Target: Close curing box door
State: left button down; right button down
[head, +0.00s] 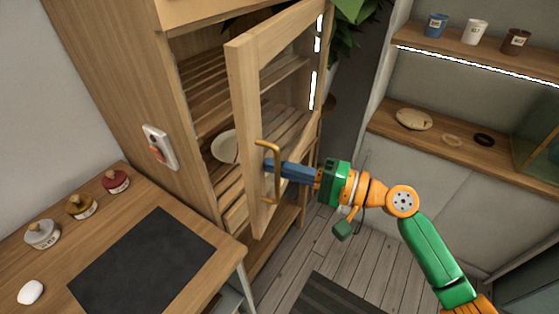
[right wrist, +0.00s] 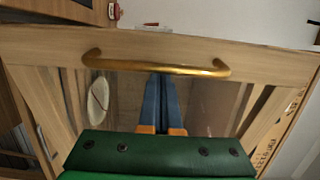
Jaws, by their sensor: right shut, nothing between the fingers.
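The curing box (head: 200,150) is a tall wooden cabinet with slatted shelves. Its door (head: 245,130), a wooden frame with a clear pane, stands partly open, hinged on its far right side. A brass bar handle (head: 268,172) is on the door's near edge; it also shows in the right wrist view (right wrist: 160,66). My right gripper (head: 270,166) is shut and empty, with its blue fingertips at the handle and pointing toward the door. In the right wrist view the fingers (right wrist: 160,78) reach to the bar; contact is unclear. My left gripper is not in view.
A pale plate (head: 226,146) sits inside the box. A wooden desk (head: 215,245) with a dark mat and several jars stands at left. Wall shelves (head: 470,50) with cups and dishes are at right. Floor (head: 290,255) is clear below the door.

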jog(key=w+a+m+t+p, duration=0.1)
jog(key=w+a+p, duration=0.1)
jog(key=w+a, duration=0.3)
jog(key=a, duration=0.4)
jog(key=shift+a+r+t+h, duration=0.25)
jog(key=shift+r+t+h, duration=0.05)
jog(key=shift+t+h, duration=0.1)
